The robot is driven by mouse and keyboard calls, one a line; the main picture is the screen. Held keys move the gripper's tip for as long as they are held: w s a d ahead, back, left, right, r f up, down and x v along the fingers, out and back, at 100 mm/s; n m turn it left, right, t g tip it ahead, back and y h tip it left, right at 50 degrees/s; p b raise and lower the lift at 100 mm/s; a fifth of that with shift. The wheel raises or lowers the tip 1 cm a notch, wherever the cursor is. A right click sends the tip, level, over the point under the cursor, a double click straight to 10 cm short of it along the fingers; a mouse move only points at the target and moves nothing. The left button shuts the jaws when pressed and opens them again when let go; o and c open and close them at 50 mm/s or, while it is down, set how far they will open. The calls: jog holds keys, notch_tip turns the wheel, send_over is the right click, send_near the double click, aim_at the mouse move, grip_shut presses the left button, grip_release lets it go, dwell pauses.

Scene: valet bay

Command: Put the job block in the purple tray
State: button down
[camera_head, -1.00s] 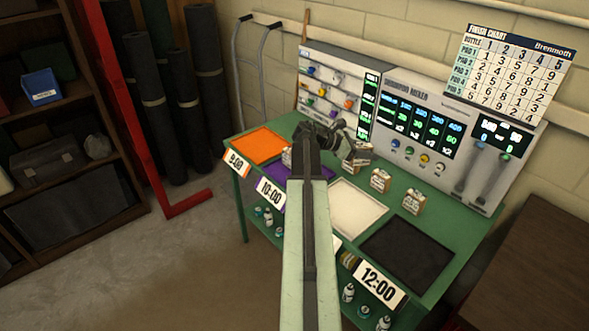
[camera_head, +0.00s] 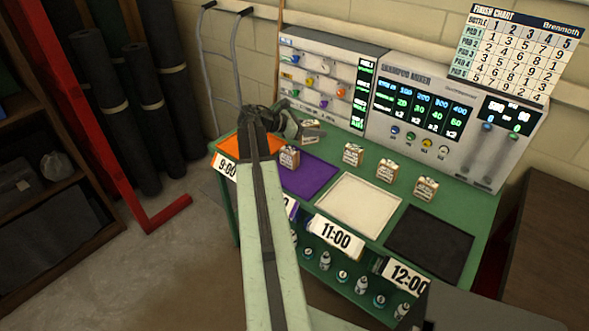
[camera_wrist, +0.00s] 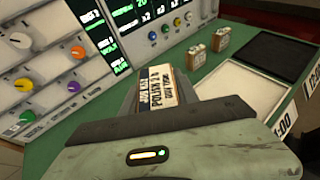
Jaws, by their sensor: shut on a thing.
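My gripper (camera_head: 298,128) is shut on a small cream and brown labelled block (camera_head: 312,131), held above the back of the green table near the orange tray. In the wrist view the block (camera_wrist: 158,88) shows past my gripper's housing; its printed label is only partly readable, and the fingertips are hidden. The purple tray (camera_head: 310,177) lies to the right of the orange tray, below and in front of my gripper; my arm covers its left front part. Another similar block (camera_head: 289,157) stands at the purple tray's back left corner; I cannot tell if it is on it.
Three similar blocks (camera_head: 353,154) stand in a row behind the white tray (camera_head: 360,205) and black tray (camera_head: 430,243). The orange tray (camera_head: 240,147) is at the left. The mixer panel (camera_head: 420,115) rises along the table's back. Hour signs hang on the front edge.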

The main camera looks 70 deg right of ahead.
jog(key=shift+s, duration=0.2)
jog(key=w+a+f+n+t+h+b, duration=0.1)
jog(key=w+a+f+n+b, duration=0.1)
jog(key=w+a+f+b, duration=0.9)
jog(key=s+d, duration=0.3)
jog(key=s, duration=0.1)
jog(key=s+d, duration=0.3)
jog(key=s, duration=0.1)
jog(key=s+d+f+b, duration=0.1)
jog(key=s+d, duration=0.2)
jog(key=shift+s+d, duration=0.3)
jog(key=shift+s, duration=0.1)
jog(key=f+b, duration=0.4)
jog(key=shift+s+d, duration=0.35)
jog(key=c, duration=0.9)
grip_release()
jog(key=shift+r, duration=0.1)
jog(key=shift+r, duration=0.1)
